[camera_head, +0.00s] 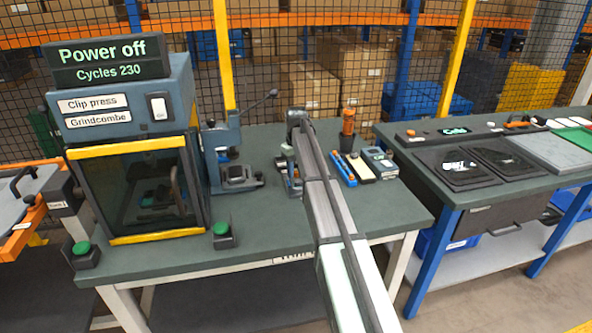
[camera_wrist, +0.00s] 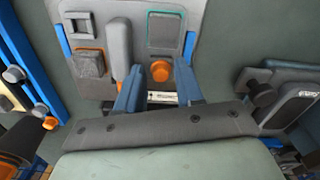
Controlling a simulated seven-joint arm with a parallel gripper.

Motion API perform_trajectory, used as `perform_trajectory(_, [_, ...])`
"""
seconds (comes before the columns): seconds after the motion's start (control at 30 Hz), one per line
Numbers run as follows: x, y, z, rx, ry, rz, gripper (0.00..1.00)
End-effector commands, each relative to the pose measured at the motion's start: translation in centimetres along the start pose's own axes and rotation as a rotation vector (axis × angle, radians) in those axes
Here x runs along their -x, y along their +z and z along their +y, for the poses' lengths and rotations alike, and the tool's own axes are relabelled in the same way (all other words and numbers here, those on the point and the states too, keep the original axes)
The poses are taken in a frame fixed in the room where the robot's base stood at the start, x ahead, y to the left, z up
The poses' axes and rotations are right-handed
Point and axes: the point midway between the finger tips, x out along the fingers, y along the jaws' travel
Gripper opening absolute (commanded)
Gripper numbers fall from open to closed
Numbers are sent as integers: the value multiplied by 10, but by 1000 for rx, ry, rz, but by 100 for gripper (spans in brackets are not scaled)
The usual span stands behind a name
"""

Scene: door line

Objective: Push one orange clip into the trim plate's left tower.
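My gripper (camera_wrist: 159,68) points down over a grey fixture plate in the wrist view, its two blue-grey fingers apart. An orange clip (camera_wrist: 160,71) shows between the fingertips, with a narrow gap seeming to remain on each side. The grey plate (camera_wrist: 118,14) has a square dark tower-like part with a pale opening (camera_wrist: 80,22) at its upper left and a green-outlined square part (camera_wrist: 164,30) at its upper right. A grey block with orange edges (camera_wrist: 90,63) sits below the left part. I cannot tell which part is the left tower. In the head view my arm hides most of this area.
A blue-grey clamp press (camera_head: 230,170) stands left of my arm. The clip press cabinet (camera_head: 130,150) reads "Power off". Blue bars (camera_head: 343,167) and an orange-topped holder (camera_head: 348,125) stand close on the right.

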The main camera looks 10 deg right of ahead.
Motion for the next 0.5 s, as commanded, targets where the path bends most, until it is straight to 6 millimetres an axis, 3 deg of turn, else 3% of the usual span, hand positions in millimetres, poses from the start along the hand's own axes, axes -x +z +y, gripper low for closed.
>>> perform_trajectory(0.13, [0,0,0,0,0,0,50])
perform_trajectory(0.5, [10,0,2,-1,3,1,50])
